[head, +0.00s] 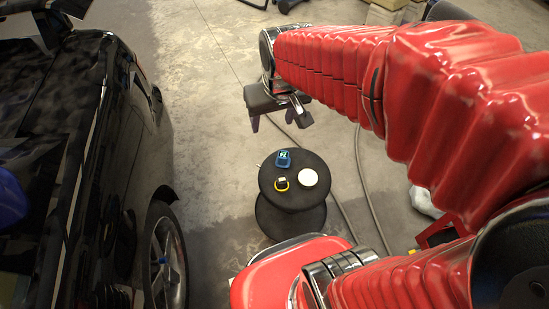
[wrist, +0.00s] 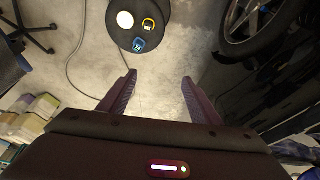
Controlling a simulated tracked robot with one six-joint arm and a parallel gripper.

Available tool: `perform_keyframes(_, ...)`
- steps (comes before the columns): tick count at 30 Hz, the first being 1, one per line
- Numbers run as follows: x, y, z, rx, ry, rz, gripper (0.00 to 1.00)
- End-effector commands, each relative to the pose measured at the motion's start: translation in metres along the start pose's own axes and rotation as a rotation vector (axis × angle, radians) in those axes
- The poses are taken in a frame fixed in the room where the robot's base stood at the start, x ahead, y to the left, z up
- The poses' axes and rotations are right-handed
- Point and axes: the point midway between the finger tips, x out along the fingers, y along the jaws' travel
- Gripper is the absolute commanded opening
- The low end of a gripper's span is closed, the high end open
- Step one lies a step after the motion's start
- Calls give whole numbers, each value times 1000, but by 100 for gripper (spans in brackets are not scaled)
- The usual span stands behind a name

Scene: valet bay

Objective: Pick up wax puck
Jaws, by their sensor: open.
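The wax puck (head: 308,177), a pale cream disc, lies on the right side of a round black stool top (head: 296,198). In the wrist view the wax puck (wrist: 125,20) is near the top edge, left of centre. My gripper (head: 272,120) is open, with two dark purple fingers apart and nothing between them. It is above and beyond the stool in the head view, clear of the puck. In the wrist view the gripper (wrist: 159,77) has bare floor between its fingers.
A blue device (head: 283,158) and a small yellow-and-black item (head: 282,184) share the stool top close to the puck. A black car (head: 120,130) stands at left. A hose (head: 367,190) runs along the concrete floor at right. Floor around the stool is mostly open.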

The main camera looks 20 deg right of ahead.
Motion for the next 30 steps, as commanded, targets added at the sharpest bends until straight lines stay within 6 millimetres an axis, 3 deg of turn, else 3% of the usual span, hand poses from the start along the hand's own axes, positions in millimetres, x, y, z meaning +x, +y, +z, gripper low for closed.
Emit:
perform_keyframes(15,113,24,-34,41,-121,12,58)
perform_keyframes(30,242,49,-28,82,-234,17,58)
